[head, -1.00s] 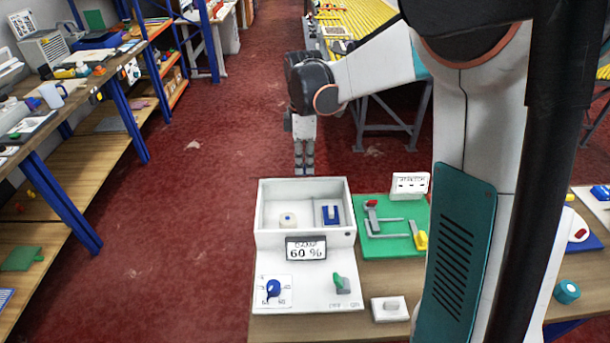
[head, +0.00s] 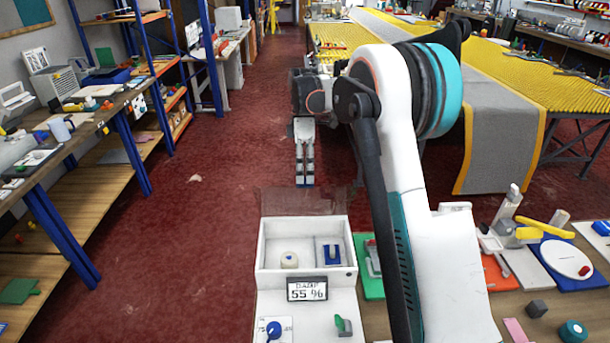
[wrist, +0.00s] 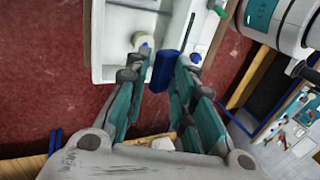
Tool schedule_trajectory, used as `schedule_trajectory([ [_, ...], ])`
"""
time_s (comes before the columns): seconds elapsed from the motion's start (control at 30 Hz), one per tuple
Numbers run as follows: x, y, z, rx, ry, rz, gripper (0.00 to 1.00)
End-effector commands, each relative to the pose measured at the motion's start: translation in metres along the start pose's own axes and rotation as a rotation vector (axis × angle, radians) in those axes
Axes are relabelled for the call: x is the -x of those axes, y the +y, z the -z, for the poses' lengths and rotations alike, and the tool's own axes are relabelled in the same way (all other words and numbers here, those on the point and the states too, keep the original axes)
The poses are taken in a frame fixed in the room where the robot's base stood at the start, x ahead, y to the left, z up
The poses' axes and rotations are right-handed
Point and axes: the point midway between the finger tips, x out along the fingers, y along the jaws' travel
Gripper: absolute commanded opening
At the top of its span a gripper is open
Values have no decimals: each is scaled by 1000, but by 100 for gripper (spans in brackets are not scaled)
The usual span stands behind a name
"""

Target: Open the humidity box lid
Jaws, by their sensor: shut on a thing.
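The white humidity box (head: 262,260) stands on the bench in the head view, its display (head: 307,288) reading 55 %. A faint see-through brownish panel (head: 275,202), apparently the lid, rises behind its rear wall. The box interior is visible, with a cream round knob (head: 289,260) and a blue piece (head: 329,253). My gripper (head: 304,183) is at the panel's top edge, beyond the box. In the wrist view my gripper (wrist: 167,82) is shut on a blue bar (wrist: 165,70), apparently the lid's handle. The panel's exact tilt is hard to tell.
A blue knob (head: 274,331) and a green lever (head: 343,325) are on the box's front. A green board (head: 371,288) stands close on its right, partly hidden by my arm. A shelf (head: 100,200) lines the left. Red floor behind the box is clear.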

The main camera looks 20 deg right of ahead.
Motion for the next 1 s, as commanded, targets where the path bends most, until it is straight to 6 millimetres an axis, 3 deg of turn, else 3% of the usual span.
schedule_trajectory([
  [0.03, -9, 14, -4, -8, -1, -24, 0],
  [0.4, -8, 14, -4, -8, -1, -21, 0],
  [0.43, -8, 14, -4, -8, -1, -21, 27],
  [0.63, -8, 14, -3, -8, -1, -21, 47],
  [1.0, -6, 12, -2, -6, 0, -21, 40],
])
